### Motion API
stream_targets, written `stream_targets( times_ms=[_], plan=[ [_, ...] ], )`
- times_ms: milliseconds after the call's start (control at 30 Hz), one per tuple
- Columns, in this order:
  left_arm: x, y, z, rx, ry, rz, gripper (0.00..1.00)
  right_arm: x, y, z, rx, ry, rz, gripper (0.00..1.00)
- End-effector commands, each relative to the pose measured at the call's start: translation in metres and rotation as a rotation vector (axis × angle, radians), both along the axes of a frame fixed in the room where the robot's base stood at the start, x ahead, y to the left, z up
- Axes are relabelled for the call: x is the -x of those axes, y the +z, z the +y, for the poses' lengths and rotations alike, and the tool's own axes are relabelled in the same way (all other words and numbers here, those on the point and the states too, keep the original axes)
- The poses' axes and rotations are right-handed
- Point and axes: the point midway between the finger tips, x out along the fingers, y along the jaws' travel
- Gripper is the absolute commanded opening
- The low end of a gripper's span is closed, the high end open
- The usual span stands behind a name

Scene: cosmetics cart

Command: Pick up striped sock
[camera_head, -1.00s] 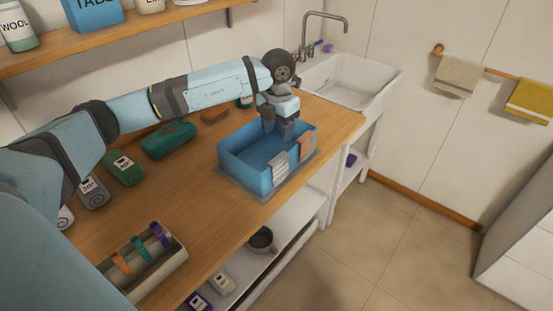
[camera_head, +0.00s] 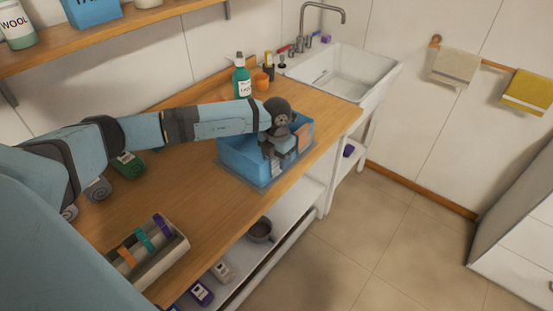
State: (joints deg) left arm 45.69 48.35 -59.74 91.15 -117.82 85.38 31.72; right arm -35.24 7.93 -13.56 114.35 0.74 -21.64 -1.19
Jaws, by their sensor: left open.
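The striped sock (camera_head: 276,169), pale with grey stripes, hangs over the front wall of the blue basin (camera_head: 240,163). Only a small lower part of it shows below my gripper; the rest is hidden. My left gripper (camera_head: 273,157) is open, pointing down at the basin's front rim right at the sock. I cannot tell whether its fingers touch or straddle the sock. My right gripper is not in view.
An orange cloth (camera_head: 305,137) hangs over the same basin wall to the right. A divided box (camera_head: 150,255) sits at the counter's near end. A green bottle (camera_head: 241,80) and small jars stand behind the basin. A white sink (camera_head: 345,75) is beyond.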

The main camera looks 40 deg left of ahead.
Motion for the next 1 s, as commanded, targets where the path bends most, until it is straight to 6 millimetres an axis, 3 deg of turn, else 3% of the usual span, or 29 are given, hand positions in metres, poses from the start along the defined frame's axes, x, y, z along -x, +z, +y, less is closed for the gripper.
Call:
stream_targets(
  times_ms=[267,500,833,1000],
  plan=[
    [0.000,-0.005,0.000,0.000,0.000,-0.001,0.54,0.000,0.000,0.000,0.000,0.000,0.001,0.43],
    [0.000,-0.005,0.000,0.000,0.000,-0.001,0.01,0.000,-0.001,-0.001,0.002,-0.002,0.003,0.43],
    [0.000,-0.003,0.000,0.000,0.000,-0.002,0.01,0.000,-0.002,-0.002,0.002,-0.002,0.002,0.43],
    [-0.001,0.008,0.000,0.000,0.000,-0.003,0.01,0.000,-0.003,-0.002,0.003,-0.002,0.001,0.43]
  ],
)
